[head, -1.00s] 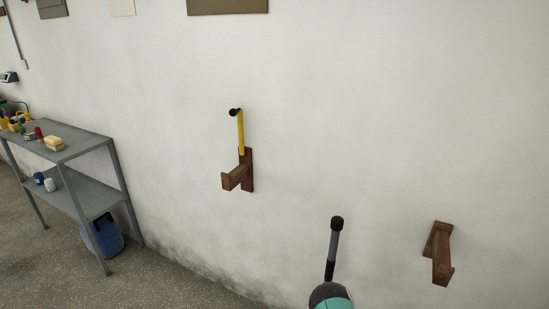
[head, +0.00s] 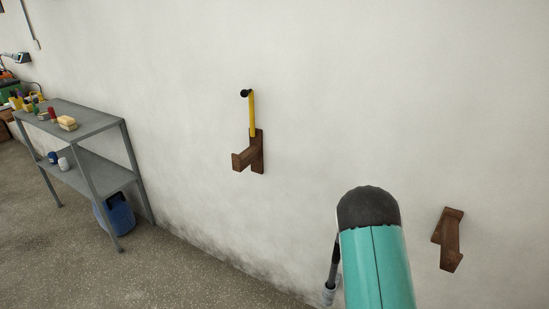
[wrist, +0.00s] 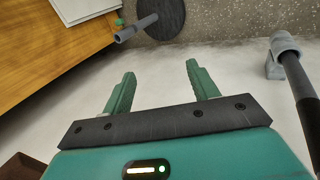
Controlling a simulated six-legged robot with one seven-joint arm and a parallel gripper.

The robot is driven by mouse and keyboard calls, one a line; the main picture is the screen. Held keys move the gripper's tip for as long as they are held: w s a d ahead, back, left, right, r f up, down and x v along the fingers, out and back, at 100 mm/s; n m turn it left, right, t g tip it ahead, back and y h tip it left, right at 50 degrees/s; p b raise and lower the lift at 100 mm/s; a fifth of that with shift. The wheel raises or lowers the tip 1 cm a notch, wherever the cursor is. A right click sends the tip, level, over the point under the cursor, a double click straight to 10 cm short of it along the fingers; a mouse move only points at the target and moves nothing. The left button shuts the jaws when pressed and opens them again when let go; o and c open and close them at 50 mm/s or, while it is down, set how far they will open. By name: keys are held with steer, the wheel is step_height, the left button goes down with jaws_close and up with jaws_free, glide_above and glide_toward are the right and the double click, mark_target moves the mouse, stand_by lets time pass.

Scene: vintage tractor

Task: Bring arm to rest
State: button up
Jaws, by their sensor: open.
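My gripper (wrist: 160,72) shows in the wrist view with its two green fingers spread apart and nothing between them. The fingers point toward a pale surface and touch nothing that I can see. In the head view a teal link of my arm with a black rounded end (head: 370,208) stands at the lower right, in front of the white wall. It covers part of a dark rod behind it. The gripper's fingers do not show in the head view.
Two brown wooden brackets (head: 257,152) (head: 449,238) are fixed to the wall, the left one with a yellow-handled tool (head: 252,115). A grey shelf (head: 90,122) with small items stands left, a blue container (head: 118,215) below. A wooden surface (wrist: 45,50) fills the wrist view's upper left.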

steer(key=s+a+r+n+t+y, duration=0.15)
steer(key=a+r, duration=0.35)
steer(key=r, duration=0.7)
steer(key=s+a+r+n+t+y, duration=0.1)
steer(key=s+a+r+t+y, duration=0.15)
steer(key=a+r, duration=0.7)
steer(key=s+a+r+n+t, duration=0.2)
steer(key=s+a+r, duration=0.1)
steer(key=s+r, duration=0.5)
steer(key=s+a+r+n+t+y, duration=0.1)
steer(key=s+a+r+n+t, duration=0.1)
steer(key=s+r, duration=0.6)
steer(key=s+a, duration=0.1)
steer(key=s, duration=0.2)
steer(key=shift+s+a+r, duration=0.15)
steer(key=shift+s+a, duration=0.15)
steer(key=c, duration=0.5)
steer(key=shift+d, duration=0.15)
